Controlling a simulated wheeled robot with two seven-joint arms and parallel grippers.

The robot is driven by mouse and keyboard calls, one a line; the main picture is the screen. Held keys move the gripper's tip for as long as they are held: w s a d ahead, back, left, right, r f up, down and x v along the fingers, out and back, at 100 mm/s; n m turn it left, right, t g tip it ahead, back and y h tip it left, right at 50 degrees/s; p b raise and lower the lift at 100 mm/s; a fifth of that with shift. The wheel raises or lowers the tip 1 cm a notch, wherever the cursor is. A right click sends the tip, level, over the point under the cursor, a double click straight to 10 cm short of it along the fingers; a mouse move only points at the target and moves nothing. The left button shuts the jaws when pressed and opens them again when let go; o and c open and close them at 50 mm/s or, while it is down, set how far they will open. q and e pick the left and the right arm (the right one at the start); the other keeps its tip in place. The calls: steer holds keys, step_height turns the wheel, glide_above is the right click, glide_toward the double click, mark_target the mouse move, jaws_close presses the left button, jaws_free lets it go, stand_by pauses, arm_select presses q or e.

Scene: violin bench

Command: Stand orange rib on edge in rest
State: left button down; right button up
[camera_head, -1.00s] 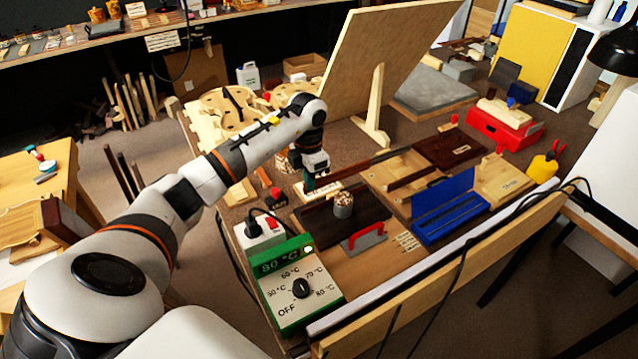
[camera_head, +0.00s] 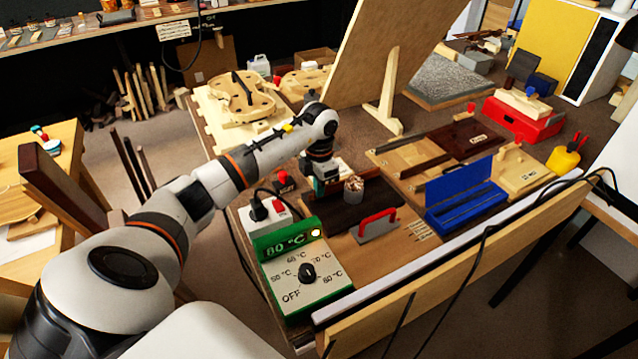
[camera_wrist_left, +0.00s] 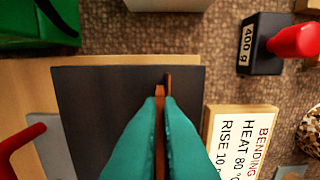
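My left gripper (camera_head: 326,188) is low over the near-left part of the bench. In the left wrist view its teal fingertips (camera_wrist_left: 161,108) are closed on a thin orange-brown strip, the orange rib (camera_wrist_left: 160,92), seen nearly edge-on. A second narrow brown piece (camera_wrist_left: 168,84) shows beside its tip; I cannot tell whether it belongs to the rib. The strip is above a dark slab (camera_wrist_left: 95,110), which also shows in the head view (camera_head: 372,204). Whether the rib touches the slab is unclear. The fingers hide most of it. My right gripper is not in view.
A black 400 g weight (camera_wrist_left: 255,45) with a red knob and a bending card (camera_wrist_left: 240,135) lie right of the slab in the wrist view. A green 80 °C controller (camera_head: 325,280), red-handled trowel (camera_head: 375,227), speckled cylinder (camera_head: 353,190) and open blue case (camera_head: 465,200) are nearby.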

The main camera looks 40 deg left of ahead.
arm_select(q)
steer(key=shift+f, duration=0.3)
steer(key=c, duration=1.5)
jaws_free()
steer(key=shift+c, duration=0.2)
steer(key=shift+r, duration=0.1)
step_height(320, 180, up, 12)
